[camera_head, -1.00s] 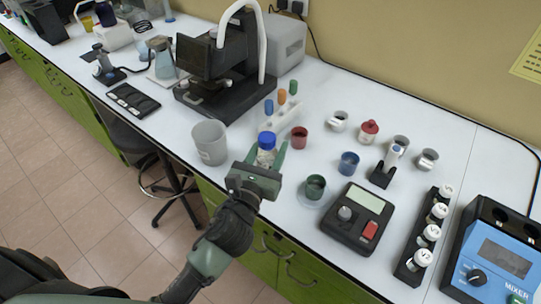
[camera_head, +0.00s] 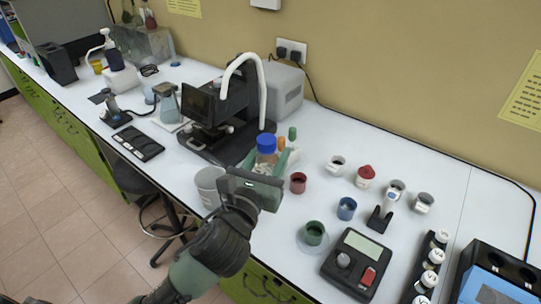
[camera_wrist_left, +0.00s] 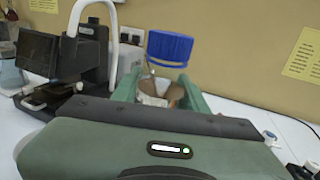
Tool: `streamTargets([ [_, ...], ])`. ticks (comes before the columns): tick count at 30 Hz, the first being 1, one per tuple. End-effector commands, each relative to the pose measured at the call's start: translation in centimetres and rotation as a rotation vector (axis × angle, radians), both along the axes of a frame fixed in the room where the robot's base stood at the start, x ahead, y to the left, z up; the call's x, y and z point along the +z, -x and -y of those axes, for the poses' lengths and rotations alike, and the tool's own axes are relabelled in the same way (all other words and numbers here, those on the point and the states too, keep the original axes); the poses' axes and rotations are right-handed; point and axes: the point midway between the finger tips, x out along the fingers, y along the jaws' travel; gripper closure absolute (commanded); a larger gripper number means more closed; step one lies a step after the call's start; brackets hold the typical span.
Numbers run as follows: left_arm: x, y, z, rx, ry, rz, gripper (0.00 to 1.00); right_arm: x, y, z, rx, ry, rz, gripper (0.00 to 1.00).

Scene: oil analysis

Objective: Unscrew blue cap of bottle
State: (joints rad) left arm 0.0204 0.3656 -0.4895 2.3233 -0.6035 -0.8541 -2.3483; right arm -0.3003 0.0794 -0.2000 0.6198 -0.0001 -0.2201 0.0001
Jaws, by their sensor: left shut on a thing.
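The bottle (camera_head: 266,159) is small and clear with a blue cap (camera_head: 266,143) on top. My left gripper (camera_head: 268,161) is shut on the bottle's body, one green finger on each side. The bottle looks upright and raised above the table in the head view. In the left wrist view the blue cap (camera_wrist_left: 169,48) stands above the fingertips, slightly tilted. The bottle's body below it (camera_wrist_left: 157,88) is partly hidden by the fingers and gripper housing. My right gripper is in neither view.
A grey beaker (camera_head: 209,184) stands left of my gripper. A black machine (camera_head: 215,125) stands behind it. Red (camera_head: 298,182), blue (camera_head: 346,208) and green (camera_head: 314,232) cups stand to the right, near a scale-like device (camera_head: 356,262). Some white tabletop is clear among them.

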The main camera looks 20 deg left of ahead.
Motion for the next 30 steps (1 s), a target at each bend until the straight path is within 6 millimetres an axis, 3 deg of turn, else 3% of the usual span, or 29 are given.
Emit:
streamTargets([
  [1, 0.1, 0.0, 0.0, 0.0, 0.0, 0.002, 0.82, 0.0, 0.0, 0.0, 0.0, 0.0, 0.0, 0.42],
  [3, 0.1, 0.0, 0.0, 0.0, 0.0, 0.002, 1.0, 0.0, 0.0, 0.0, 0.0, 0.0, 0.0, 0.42],
  [16, -0.6, 0.6, -0.4, 0.007, 0.006, 0.001, 1.0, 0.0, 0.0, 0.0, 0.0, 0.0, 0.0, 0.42],
  [24, -4.0, 4.5, -2.9, 0.038, 0.017, 0.001, 1.0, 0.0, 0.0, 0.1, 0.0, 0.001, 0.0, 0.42],
  [30, -5.4, 6.7, -4.0, 0.044, 0.003, 0.002, 1.0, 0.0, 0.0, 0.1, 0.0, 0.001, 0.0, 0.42],
])
